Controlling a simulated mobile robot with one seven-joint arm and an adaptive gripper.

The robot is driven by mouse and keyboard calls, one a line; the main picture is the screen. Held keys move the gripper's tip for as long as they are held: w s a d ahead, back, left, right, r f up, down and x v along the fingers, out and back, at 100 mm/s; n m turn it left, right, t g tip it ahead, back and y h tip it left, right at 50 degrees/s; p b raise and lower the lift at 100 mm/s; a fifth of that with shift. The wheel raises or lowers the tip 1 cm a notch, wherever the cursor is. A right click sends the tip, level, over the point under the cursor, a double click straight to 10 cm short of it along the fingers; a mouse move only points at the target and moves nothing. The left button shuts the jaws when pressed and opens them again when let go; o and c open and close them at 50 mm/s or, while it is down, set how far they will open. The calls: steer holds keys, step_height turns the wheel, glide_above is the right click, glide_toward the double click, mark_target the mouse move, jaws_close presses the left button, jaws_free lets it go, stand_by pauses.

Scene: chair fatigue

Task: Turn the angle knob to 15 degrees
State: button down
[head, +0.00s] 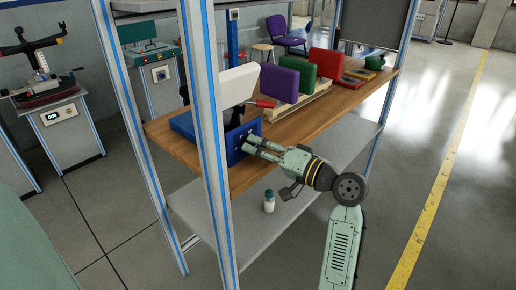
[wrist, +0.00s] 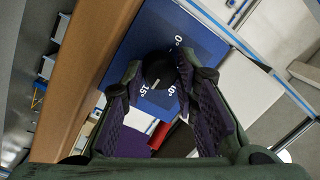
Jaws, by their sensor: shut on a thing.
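The angle knob (wrist: 157,68) is a round black dial on a blue panel (wrist: 205,42) in the wrist view. White labels around it include 0° and 15°; a third is partly hidden by a finger. A short pale mark on the knob lies on the side near the 15° label, but I cannot tell its exact reading. My gripper (wrist: 160,76) has a finger on each side of the knob and is shut on it. In the head view my gripper (head: 252,145) reaches the blue panel (head: 237,148) at the front of the bench, where the fingers hide the knob.
The wooden bench top (head: 275,127) carries a white block (head: 238,85), a purple cushion (head: 280,82), a green one (head: 301,70) and a red one (head: 325,64). A frame post (head: 207,130) stands close left of the panel. A small bottle (head: 269,201) stands on the lower shelf.

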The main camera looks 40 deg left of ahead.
steer(key=c, duration=1.5)
jaws_free()
steer(key=shift+c, duration=0.2)
steer(key=d, duration=1.2)
steer(key=shift+w, duration=0.3)
